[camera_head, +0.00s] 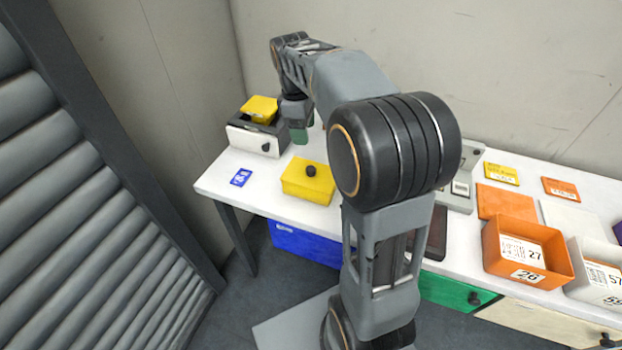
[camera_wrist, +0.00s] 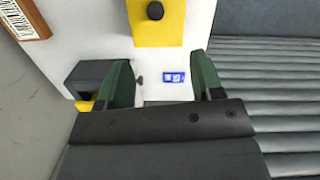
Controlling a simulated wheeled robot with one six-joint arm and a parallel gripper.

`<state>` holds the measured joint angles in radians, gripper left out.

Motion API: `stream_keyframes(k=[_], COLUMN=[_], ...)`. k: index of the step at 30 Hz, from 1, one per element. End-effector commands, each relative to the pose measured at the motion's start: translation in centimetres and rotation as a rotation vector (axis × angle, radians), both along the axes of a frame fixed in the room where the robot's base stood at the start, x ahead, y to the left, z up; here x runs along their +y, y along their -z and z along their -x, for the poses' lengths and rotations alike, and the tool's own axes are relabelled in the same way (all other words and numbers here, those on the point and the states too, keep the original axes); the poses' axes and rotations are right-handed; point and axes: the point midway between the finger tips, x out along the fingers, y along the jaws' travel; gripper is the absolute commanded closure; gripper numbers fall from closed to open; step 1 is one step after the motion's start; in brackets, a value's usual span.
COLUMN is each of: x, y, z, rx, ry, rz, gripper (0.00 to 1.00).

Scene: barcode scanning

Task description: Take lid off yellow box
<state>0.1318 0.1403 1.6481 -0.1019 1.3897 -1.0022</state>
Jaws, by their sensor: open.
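A yellow box (camera_head: 305,187) with a black knob (camera_head: 311,170) on its top stands on the white table, left of the middle. It also shows at the top of the wrist view (camera_wrist: 150,33), with the knob (camera_wrist: 155,11) facing up. My gripper (camera_head: 301,135) is above the table, behind the yellow box in the head view. In the wrist view, the green fingers (camera_wrist: 162,64) are spread apart with nothing held between them. The yellow box lies beyond the fingertips, clear of them. The seam between lid and box cannot be made out.
A white and dark box (camera_head: 252,143) with a yellow piece (camera_head: 260,106) on top stands at the back left, close to my gripper. A blue card (camera_head: 241,177) lies on the table. Orange (camera_head: 525,262) and white (camera_head: 597,288) bins stand at right.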

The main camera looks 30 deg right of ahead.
Motion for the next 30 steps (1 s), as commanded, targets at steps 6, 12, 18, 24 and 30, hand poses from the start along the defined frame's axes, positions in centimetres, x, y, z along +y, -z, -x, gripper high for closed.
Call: stream_keyframes(k=[6, 12, 18, 24, 30], x=[-1.0, -1.4, -1.7, -1.7, -1.8], y=[3.4, 6.7, 8.6, 9.7, 12.5], z=[-0.6, -0.4, -0.3, -0.2, -0.1], rx=[0.034, 0.032, 0.029, 0.030, 0.031], ry=[-0.051, -0.048, -0.046, -0.046, -0.047], rz=[-0.002, -0.001, 0.000, 0.000, 0.000], gripper=[0.39, 0.39, 0.39, 0.39, 0.39])
